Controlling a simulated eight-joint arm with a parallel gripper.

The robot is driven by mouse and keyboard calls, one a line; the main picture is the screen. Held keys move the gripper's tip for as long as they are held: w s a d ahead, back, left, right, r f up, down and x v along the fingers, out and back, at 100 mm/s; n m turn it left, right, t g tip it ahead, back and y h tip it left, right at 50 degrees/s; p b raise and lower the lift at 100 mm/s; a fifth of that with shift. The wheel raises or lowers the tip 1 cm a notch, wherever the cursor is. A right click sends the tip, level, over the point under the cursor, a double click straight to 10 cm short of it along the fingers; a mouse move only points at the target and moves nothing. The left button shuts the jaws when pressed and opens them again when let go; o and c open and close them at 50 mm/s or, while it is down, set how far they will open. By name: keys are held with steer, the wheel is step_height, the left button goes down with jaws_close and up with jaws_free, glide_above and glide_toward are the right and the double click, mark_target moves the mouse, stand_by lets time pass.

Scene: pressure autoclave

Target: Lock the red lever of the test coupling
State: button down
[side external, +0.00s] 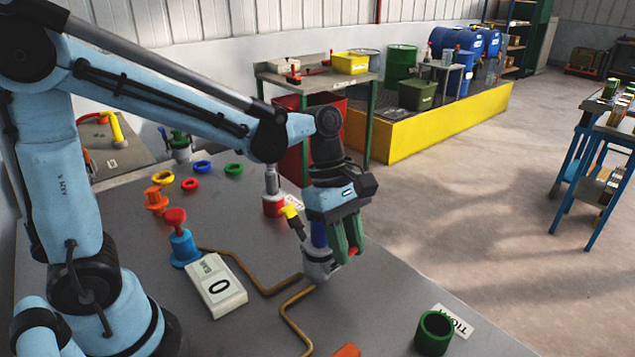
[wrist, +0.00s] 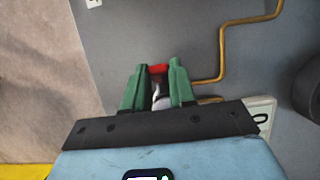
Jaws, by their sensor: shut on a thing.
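My gripper (side external: 346,252) points down at the front of the grey bench, beside the silver test coupling (side external: 317,267). Its two green fingers are shut on the red lever (side external: 353,251); only a small red end shows between the fingertips. In the wrist view the red lever (wrist: 159,69) spans the gap between the fingertips (wrist: 157,80), with part of the silver coupling (wrist: 161,100) below it. A yellow handle (side external: 291,214) on a dark stem stands up beside the coupling. The fingers and wrist hide most of the lever and part of the coupling.
A bent brass pipe (side external: 265,286) runs along the bench to the coupling. A white gauge box (side external: 215,284), a blue fitting with a red knob (side external: 183,247) and several coloured rings stand left. A green cup (side external: 434,333) is at the front right. The bench's right edge is close.

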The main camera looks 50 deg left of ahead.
steer(key=shift+a, duration=0.15)
steer(key=c, duration=0.9)
jaws_free()
steer(key=shift+r, duration=0.15)
steer(key=v, duration=1.2)
steer(key=shift+a, duration=0.2)
steer(key=shift+d, duration=0.1)
